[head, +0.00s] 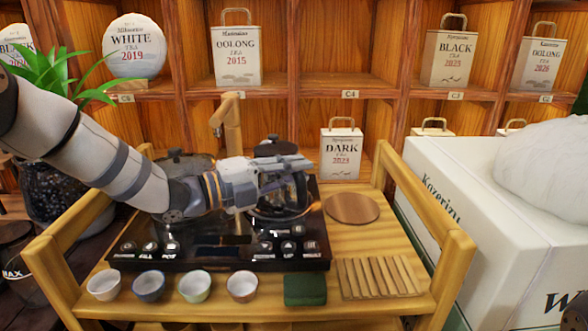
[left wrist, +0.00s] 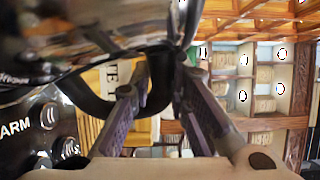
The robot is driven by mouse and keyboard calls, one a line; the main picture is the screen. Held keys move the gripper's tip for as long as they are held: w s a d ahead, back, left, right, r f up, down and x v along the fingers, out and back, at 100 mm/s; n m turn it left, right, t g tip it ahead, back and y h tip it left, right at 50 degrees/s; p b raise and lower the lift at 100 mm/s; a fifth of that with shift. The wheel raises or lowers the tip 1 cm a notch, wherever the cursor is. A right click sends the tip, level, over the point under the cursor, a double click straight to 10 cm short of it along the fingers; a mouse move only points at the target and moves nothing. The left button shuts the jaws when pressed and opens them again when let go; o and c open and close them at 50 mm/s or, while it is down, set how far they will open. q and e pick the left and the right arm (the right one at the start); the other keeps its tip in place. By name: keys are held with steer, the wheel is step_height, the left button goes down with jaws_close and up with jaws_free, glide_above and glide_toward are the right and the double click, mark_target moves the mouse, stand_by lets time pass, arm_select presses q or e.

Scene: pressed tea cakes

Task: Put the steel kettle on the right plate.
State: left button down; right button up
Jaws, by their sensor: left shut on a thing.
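A shiny kettle (head: 287,192) with a dark lid is at the right half of the black two-plate stove (head: 235,265). I take it to be the steel kettle; my gripper partly hides it. My left gripper (head: 296,164) reaches across from the left. In the left wrist view, its fingers (left wrist: 158,98) are shut on the kettle's black handle (left wrist: 85,95), and the shiny body (left wrist: 60,30) fills the upper left. The right plate is hidden under the kettle, so I cannot tell whether they touch. Another dark-lidded vessel (head: 186,158) is on the left half, behind my arm.
Several small cups (head: 196,287) and a green box (head: 305,290) line the front of the wooden cart. A round wooden board (head: 352,208) and a slatted mat (head: 378,278) lie right of the stove. A wooden post (head: 231,125) stands behind my gripper. White boxes (head: 455,200) stand at right.

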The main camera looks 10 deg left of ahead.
arm_select(q)
steer(key=shift+r, duration=0.1)
steer(key=c, duration=1.8)
jaws_free()
steer(key=shift+s+f, duration=0.1)
steer(key=shift+f, duration=0.15)
steer(key=shift+s+a+r, duration=0.1)
steer(key=shift+s+a, duration=0.05)
steer(key=shift+a, duration=0.05)
steer(key=p+v, duration=0.3)
steer(key=v, duration=0.7)
steer(key=shift+s+a, duration=0.15)
steer(key=shift+a, duration=0.05)
arm_select(e)
steer(key=w+r+t, duration=0.2)
steer(key=w+r, duration=0.2)
steer(key=shift+w+r, duration=0.2)
